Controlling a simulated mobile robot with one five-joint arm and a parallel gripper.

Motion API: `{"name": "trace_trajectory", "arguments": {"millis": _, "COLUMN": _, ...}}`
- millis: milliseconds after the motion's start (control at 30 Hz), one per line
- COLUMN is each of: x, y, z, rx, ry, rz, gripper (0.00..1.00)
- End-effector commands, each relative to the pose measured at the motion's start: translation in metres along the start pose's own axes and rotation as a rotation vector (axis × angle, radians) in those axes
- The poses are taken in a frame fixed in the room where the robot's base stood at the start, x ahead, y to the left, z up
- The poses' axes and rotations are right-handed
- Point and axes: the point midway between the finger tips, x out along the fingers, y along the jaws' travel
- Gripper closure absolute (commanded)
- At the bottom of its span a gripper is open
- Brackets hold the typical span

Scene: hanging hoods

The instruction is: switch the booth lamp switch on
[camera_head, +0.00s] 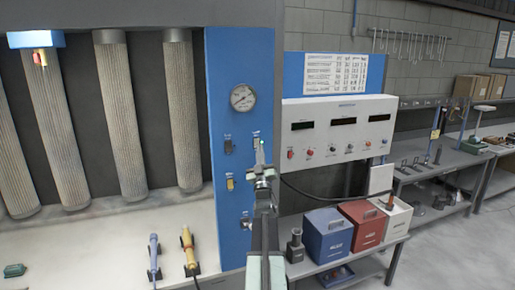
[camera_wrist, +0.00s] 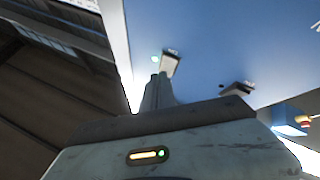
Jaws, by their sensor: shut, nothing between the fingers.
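The tall blue panel (camera_head: 240,80) carries several small switches with labels too small to read, so I cannot tell by name which is the booth lamp switch. My gripper (camera_head: 260,154) is shut and empty, in front of the upper right switch (camera_head: 256,135) and partly covering it. In the wrist view the closed fingertips (camera_wrist: 155,80) are right beside that switch (camera_wrist: 169,64); whether they touch it is unclear. A second dark switch (camera_wrist: 238,89) sits farther right in that view.
A round gauge (camera_head: 242,97) is above the switches. A black switch (camera_head: 228,146) and a yellow one (camera_head: 230,184) are to the left. A white control box (camera_head: 340,110) is right of the panel. Blue (camera_head: 327,236) and red (camera_head: 362,226) boxes stand on a low bench.

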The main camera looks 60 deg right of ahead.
Motion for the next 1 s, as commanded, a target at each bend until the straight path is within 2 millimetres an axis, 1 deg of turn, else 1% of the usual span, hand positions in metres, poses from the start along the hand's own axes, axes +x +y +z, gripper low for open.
{"name": "trace_trajectory", "arguments": {"millis": 167, "x": -0.004, "y": 0.003, "z": -0.004, "rx": 0.000, "ry": 0.000, "rz": 0.000, "gripper": 1.00}}
{"name": "trace_trajectory", "arguments": {"millis": 600, "x": -0.034, "y": 0.024, "z": -0.026, "rx": 0.000, "ry": 0.000, "rz": 0.000, "gripper": 1.00}}
{"name": "trace_trajectory", "arguments": {"millis": 1000, "x": -0.035, "y": 0.025, "z": -0.025, "rx": 0.000, "ry": 0.000, "rz": -0.001, "gripper": 1.00}}
